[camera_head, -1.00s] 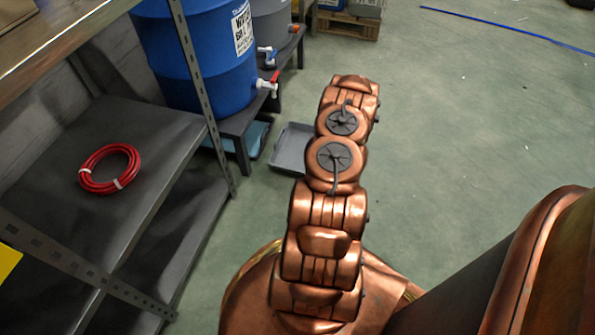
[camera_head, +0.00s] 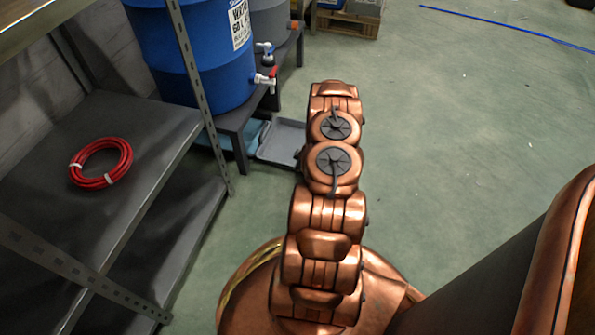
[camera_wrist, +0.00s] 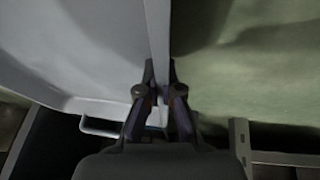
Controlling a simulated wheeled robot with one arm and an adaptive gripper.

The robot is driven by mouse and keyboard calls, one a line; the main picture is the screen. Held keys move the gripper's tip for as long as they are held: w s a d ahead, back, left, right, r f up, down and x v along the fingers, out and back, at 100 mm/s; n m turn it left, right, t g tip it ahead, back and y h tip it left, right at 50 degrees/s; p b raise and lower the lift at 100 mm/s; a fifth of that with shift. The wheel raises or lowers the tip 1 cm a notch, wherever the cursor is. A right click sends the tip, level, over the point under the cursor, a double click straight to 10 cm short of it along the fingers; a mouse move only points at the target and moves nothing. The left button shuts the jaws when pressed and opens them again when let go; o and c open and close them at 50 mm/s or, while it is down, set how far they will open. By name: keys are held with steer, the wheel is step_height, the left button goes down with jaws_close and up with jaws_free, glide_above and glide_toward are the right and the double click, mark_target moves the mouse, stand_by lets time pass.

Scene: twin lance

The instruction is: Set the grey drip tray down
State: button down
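The grey drip tray (camera_head: 281,139) shows in the head view beside the low dark bench under the blue drum, partly hidden behind my arm. In the wrist view the tray (camera_wrist: 85,50) fills the left side, with its rim running down the middle. My gripper (camera_wrist: 160,78) has one finger on each side of that rim and is shut on it. I cannot tell whether the tray's underside touches the floor. My gripper's fingers are hidden by the arm in the head view.
The blue drum (camera_head: 205,55) with a red-handled tap stands on the dark bench (camera_head: 239,120). A light blue tray (camera_head: 256,133) lies under the bench. A dark shelf (camera_head: 150,150) at left carries a red hose coil (camera_head: 100,163).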

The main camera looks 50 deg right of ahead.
steer(key=shift+f, duration=0.2)
steer(key=c, duration=1.3)
jaws_free()
